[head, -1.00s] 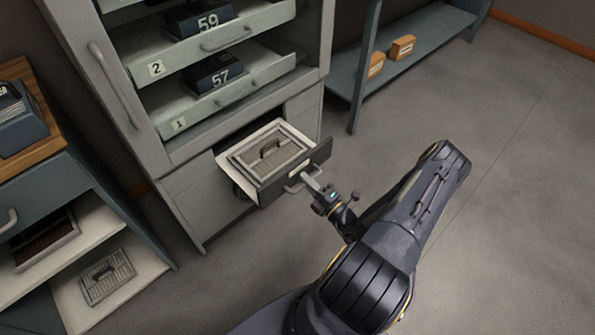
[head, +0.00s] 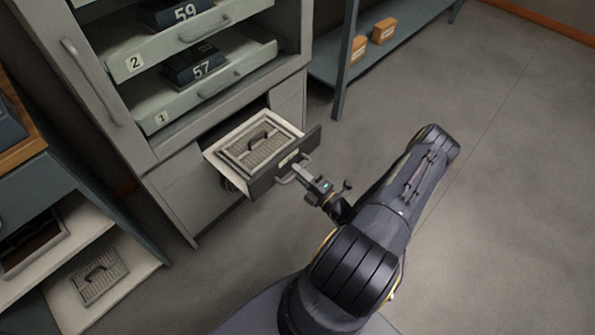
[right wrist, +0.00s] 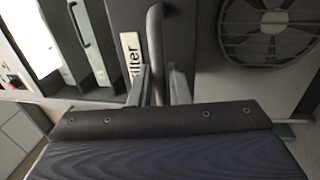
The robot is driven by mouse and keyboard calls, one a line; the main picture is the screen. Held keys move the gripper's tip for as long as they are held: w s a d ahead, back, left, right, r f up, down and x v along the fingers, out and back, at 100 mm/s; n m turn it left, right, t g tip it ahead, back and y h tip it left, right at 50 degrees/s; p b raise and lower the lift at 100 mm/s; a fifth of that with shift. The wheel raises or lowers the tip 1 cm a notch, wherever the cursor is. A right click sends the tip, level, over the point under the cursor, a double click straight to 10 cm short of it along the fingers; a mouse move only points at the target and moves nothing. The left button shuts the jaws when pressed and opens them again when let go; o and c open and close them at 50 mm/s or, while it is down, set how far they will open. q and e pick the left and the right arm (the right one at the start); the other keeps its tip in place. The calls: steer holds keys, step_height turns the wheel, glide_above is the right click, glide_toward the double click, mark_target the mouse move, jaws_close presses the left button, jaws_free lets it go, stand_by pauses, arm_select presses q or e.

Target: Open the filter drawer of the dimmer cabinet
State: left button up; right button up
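The filter drawer (head: 261,183) of the grey dimmer cabinet (head: 183,186) is pulled out, below the numbered shelves. It has a dark front and a pale tray holding a grey ribbed filter (head: 259,145) with a handle. My right gripper (head: 299,173) is at the drawer's bar handle (head: 283,181). In the right wrist view the handle (right wrist: 155,45) stands between the two fingers (right wrist: 157,85), which close in on it. The label (right wrist: 131,62) reads partly "lter". My left gripper is not in view.
Above are pulled-out trays with dark modules 57 (head: 194,66) and 59 (head: 184,20). At left, a blue unit (head: 60,180) has another filter (head: 98,277) on its low shelf. A shelf rack (head: 345,70) with orange boxes stands at back right. The floor at right is clear.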

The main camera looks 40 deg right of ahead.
steer(key=v, duration=0.7)
stand_by(0.4)
steer(key=w+a+r+n+g+y, duration=0.4)
steer(key=a+r+n+g+y, duration=0.15)
steer(key=r+n+y, duration=0.6)
steer(key=s+a+r+n+g+h, duration=0.1)
steer(key=s+a+r+n+g, duration=0.2)
steer(key=a+r+n+g, duration=0.7)
steer(key=s+a+r+n+g+h, duration=0.2)
steer(key=s+a+r+n+g, duration=0.15)
steer(key=n, duration=1.25)
steer(key=s+r+n+t+h, duration=0.5)
steer(key=s+n+h, duration=0.15)
steer(key=n, duration=0.75)
step_height(320, 180, up, 21)
steer(key=p, duration=2.1)
steer(key=shift+w+r+g+p, duration=0.25)
steer(key=shift+w+g+p, duration=0.05)
steer(key=shift+w+p, duration=0.15)
